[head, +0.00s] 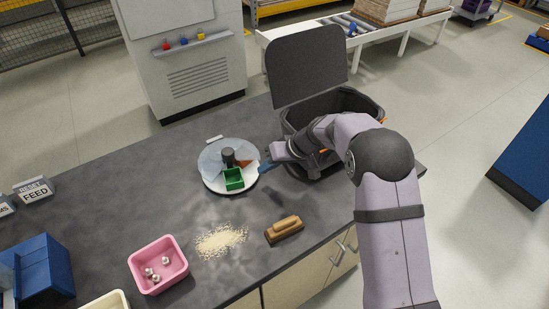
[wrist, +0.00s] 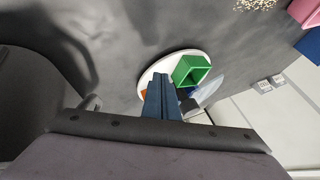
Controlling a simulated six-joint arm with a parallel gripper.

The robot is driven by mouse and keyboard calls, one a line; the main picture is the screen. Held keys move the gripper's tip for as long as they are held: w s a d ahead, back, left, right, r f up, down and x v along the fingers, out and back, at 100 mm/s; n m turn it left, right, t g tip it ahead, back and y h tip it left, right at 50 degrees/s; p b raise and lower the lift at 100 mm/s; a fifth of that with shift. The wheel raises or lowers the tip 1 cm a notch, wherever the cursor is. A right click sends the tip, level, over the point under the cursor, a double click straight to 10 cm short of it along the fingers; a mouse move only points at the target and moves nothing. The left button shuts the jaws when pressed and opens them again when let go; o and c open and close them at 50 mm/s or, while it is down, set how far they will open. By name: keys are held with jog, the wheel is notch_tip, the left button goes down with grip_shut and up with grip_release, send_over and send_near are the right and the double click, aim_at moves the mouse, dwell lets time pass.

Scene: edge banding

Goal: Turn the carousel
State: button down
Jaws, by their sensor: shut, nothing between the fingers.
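The carousel (head: 211,182) is a round white turntable on the grey bench, with a dark knob (head: 228,154) standing at its middle and a clear cover over part of it. A green open box (head: 234,180) sits at its front, and a small orange-brown piece lies beside the knob. The carousel (wrist: 149,75) and green box (wrist: 191,71) also show in the wrist view. My gripper (head: 264,168) is shut and empty, its blue fingers at the carousel's right edge. In the wrist view the fingers (wrist: 160,84) overlap the rim; I cannot tell whether they touch it.
A black bin (head: 357,101) with its lid raised stands close behind my arm. A wooden brush (head: 284,229), a pile of pale shavings (head: 220,240) and a pink tray (head: 140,270) with small metal parts lie in front. The bench left of the carousel is mostly clear.

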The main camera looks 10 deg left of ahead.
aim_at(252, 183)
jog(key=shift+s+a+f+p, duration=0.15)
jog(key=shift+s+a+p, duration=0.2)
jog(key=shift+a, duration=0.35)
jog(key=shift+s+a+f+p, duration=0.15)
jog(key=shift+s+a+p, duration=0.2)
jog(key=shift+a, duration=0.35)
jog(key=shift+s+a+f+p, duration=0.2)
jog(key=shift+a+p, duration=0.25)
jog(key=shift+a, duration=0.25)
jog(key=shift+s+b, duration=0.1)
jog(key=shift+b, duration=0.3)
